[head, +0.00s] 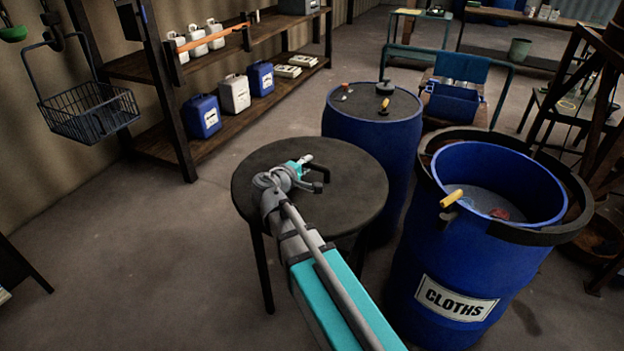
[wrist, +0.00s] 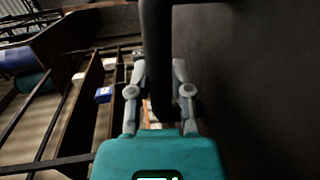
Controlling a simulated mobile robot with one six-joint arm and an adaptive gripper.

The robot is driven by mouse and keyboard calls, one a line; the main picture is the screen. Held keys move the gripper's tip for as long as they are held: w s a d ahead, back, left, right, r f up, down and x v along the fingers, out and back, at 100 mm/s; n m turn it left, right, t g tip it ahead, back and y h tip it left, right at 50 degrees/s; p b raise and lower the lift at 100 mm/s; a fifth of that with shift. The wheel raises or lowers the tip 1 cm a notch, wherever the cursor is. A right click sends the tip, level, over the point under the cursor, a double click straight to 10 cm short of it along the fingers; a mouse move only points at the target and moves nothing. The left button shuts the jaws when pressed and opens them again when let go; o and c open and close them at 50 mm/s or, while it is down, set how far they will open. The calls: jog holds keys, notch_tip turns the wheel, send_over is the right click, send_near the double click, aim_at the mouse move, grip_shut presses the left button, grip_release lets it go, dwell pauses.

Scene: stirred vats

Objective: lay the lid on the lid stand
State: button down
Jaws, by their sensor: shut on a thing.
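The lid (head: 270,195) is a dark round disc with a black bar handle (head: 322,169). In the head view it is over the lid stand, whose dark legs (head: 264,270) show below; the stand's top is hidden. I cannot tell whether the lid touches the stand or hovers just above it. My gripper (head: 308,174) is shut on the handle at the disc's middle. In the wrist view the dark handle (wrist: 157,40) runs between the fingers of my gripper (wrist: 160,72), with the lid's dark face (wrist: 250,90) filling the right side.
An open blue vat labelled CLOTHS (head: 440,270) stands to the right, a yellow-handled tool at its rim. A blue drum (head: 370,140) with small items on top stands just behind the lid. A shelf (head: 140,68) with jugs and a wire basket (head: 90,118) are left.

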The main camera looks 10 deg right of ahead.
jog(key=w+f, duration=0.1)
jog(key=w+d+b, duration=0.1)
jog(key=w, duration=0.1)
jog(key=w+d+f+b, duration=0.1)
jog(key=w, duration=0.1)
jog(key=shift+w+d+f, duration=0.1)
jog(key=shift+w+f, duration=0.05)
jog(key=shift+f, duration=0.2)
jog(key=shift+w+d+f+b, duration=0.3)
jog(key=shift+w+f+b, duration=0.3)
jog(key=shift+f+b, duration=0.2)
jog(key=shift+w+d+f+b, duration=0.3)
jog(key=shift+w+f+b, duration=0.3)
jog(key=shift+f+b, duration=0.2)
jog(key=shift+w+d+f+b, duration=0.3)
jog(key=shift+w+f+b, duration=0.3)
jog(key=shift+f+b, duration=0.2)
jog(key=shift+r, duration=0.1)
jog(key=shift+w+d+f+b, duration=0.15)
jog(key=shift+w+f+b, duration=0.3)
jog(key=shift+f+b, duration=0.35)
jog(key=shift+s+f+b, duration=0.1)
jog(key=shift+f+b, duration=1.15)
jog(key=shift+b, duration=0.05)
jog(key=c, duration=0.5)
grip_release()
jog(key=shift+f, duration=0.1)
jog(key=shift+c, duration=0.2)
